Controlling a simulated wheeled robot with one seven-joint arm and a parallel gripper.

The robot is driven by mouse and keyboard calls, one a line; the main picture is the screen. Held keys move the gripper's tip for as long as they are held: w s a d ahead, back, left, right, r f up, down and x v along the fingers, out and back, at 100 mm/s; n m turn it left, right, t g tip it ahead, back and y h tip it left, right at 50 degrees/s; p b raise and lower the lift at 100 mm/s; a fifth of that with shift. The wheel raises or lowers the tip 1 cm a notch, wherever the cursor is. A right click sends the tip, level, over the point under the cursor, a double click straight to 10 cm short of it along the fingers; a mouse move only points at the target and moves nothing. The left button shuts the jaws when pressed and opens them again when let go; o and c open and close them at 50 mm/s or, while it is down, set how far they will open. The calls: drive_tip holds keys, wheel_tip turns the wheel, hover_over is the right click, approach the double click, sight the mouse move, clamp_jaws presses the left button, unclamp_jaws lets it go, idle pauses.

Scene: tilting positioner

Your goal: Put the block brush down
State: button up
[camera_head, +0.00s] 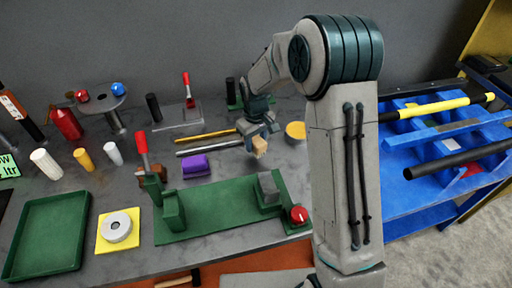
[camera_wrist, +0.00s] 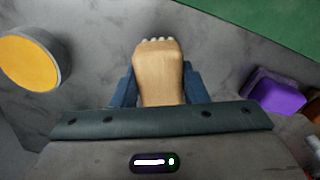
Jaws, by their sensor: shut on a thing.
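The block brush (camera_head: 259,147) is a small tan wooden block, held in my gripper (camera_head: 258,135) over the grey bench. In the wrist view the brush (camera_wrist: 158,68) sits between the two blue fingers of my gripper (camera_wrist: 158,85), with pale bristle tips showing at its far end. My gripper is shut on it. The bench top (camera_wrist: 110,35) shows beyond the brush. I cannot tell whether the brush touches the bench.
A yellow-topped round tub (camera_head: 295,131) stands right of the brush, and a purple block (camera_head: 195,165) lies to its left. A green fixture (camera_head: 215,213) with red knobs is in front. Rods (camera_head: 215,146) lie left of my gripper. Bare bench surrounds the brush.

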drive_tip(key=shift+f+p, duration=0.35)
drive_tip(key=shift+f, duration=1.45)
drive_tip(key=shift+f, duration=0.1)
drive_tip(key=shift+f, duration=0.2)
drive_tip(key=o, duration=1)
drive_tip(key=shift+r, duration=0.15)
drive_tip(key=shift+r, duration=0.1)
